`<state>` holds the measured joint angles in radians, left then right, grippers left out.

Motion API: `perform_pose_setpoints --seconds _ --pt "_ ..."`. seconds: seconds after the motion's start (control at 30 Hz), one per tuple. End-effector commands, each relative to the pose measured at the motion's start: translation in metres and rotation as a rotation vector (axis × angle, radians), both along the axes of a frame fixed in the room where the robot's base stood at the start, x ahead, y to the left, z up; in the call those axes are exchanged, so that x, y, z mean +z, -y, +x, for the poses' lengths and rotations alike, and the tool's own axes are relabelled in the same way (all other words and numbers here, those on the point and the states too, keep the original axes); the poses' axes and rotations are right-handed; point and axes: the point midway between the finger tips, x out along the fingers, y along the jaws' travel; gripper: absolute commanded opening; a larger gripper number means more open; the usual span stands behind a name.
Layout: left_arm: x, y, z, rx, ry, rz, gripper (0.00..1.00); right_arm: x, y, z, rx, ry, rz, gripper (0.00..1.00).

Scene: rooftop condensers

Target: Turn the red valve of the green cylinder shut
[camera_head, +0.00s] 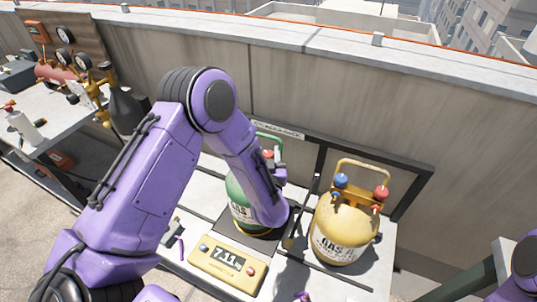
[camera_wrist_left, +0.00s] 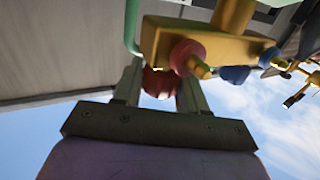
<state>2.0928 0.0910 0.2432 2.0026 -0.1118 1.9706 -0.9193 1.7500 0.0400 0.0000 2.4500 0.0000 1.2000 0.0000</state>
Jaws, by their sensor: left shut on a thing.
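The green cylinder (camera_head: 238,205) stands on the dark plate of a yellow scale, largely hidden behind my left arm. Its green handle (camera_head: 270,138) shows above the arm and also in the left wrist view (camera_wrist_left: 132,25). In the left wrist view, the red valve (camera_wrist_left: 158,84) sits between the two fingers of my left gripper (camera_wrist_left: 160,90), which is shut on it. In the head view my forearm hides most of this gripper and the valve. My right gripper is out of view.
A yellow cylinder (camera_head: 343,232) with blue and red valves stands close on the right. The scale's yellow display box (camera_head: 228,268) is in front. In the wrist view a yellow manifold (camera_wrist_left: 215,42) with red and blue knobs is near the fingers. A wall (camera_head: 300,85) runs behind.

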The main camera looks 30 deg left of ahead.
Motion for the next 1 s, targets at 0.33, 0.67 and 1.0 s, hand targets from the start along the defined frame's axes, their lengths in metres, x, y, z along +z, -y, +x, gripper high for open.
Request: perform_pose_setpoints --seconds 0.33,0.67,1.0 --pt "-0.001 0.000 -0.001 -0.215 -0.002 0.004 0.11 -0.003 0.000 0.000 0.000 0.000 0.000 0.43" --pt "-0.004 -0.001 -0.001 -0.524 -0.004 0.005 0.11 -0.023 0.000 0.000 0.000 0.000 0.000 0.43" --pt "-0.004 -0.001 -0.001 -0.780 -0.002 0.001 0.11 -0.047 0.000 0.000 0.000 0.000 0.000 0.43"
